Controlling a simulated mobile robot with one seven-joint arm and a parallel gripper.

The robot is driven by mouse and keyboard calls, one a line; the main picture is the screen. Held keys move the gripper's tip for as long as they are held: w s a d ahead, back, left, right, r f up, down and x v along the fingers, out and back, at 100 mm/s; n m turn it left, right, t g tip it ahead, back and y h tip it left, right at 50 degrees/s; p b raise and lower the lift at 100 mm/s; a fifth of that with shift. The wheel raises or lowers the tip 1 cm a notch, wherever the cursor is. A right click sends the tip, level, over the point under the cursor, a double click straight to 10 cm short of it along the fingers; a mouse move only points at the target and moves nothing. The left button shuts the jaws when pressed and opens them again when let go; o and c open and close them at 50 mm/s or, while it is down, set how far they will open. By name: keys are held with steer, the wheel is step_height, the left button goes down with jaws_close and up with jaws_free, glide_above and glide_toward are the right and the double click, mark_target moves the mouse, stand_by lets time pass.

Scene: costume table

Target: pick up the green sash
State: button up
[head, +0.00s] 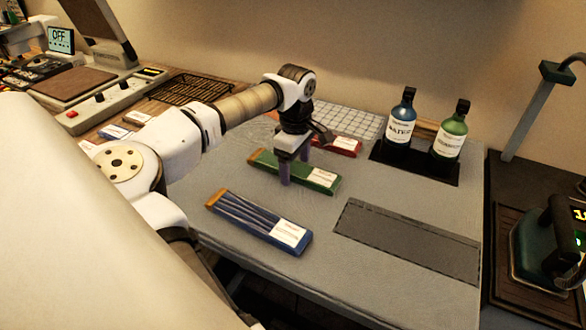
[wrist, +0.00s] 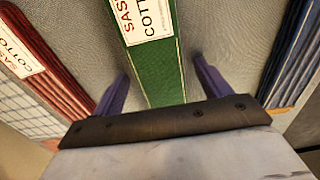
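The green sash (head: 318,178) is a long flat folded strip with a white label at its right end. It lies on the grey table between a blue sash and a red sash. My gripper (head: 295,170) is over its middle and points down, fingers apart. In the wrist view the green sash (wrist: 162,72) runs between the two purple fingers of my gripper (wrist: 160,82). A gap shows on each side. My gripper is open and holds nothing. I cannot tell how far the fingertips are above the table.
The blue sash (head: 250,220) lies in front and the red sash (head: 345,147) behind. Blue (head: 399,130) and green (head: 449,137) bottles stand on a black mat at the back right. A dark grey rectangle (head: 405,240) at the front right is bare. An iron (head: 545,245) stands far right.

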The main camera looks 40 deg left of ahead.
mark_target(295, 167)
steer(key=c, duration=0.9)
steer(key=shift+c, duration=0.2)
step_height(295, 167, up, 20)
steer(key=p, duration=1.2)
